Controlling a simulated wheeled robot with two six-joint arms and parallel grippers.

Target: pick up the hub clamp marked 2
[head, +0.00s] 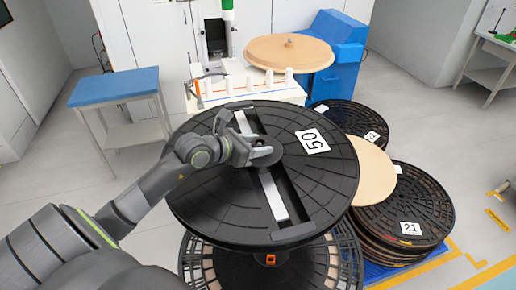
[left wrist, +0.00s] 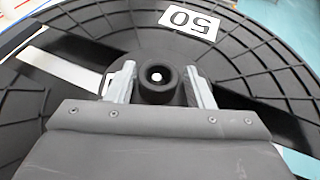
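No hub clamp with a readable mark 2 shows in either view. My left gripper (head: 266,152) is over the middle of a large black reel (head: 215,205) with a white label reading 50 (head: 314,141). In the left wrist view the left gripper (left wrist: 162,85) is open. Its two fingers stand on either side of a round black hub (left wrist: 157,92) with a white centre, with a gap on each side. In the head view the gripper covers part of this hub. My right gripper is not in view.
A white bench (head: 240,97) with a row of white pegs stands behind the reel. A blue machine (head: 340,62) bears a tan disc (head: 290,51). More black reels, one labelled 21 (head: 410,228), are stacked at right. A blue-topped table (head: 114,86) stands back left.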

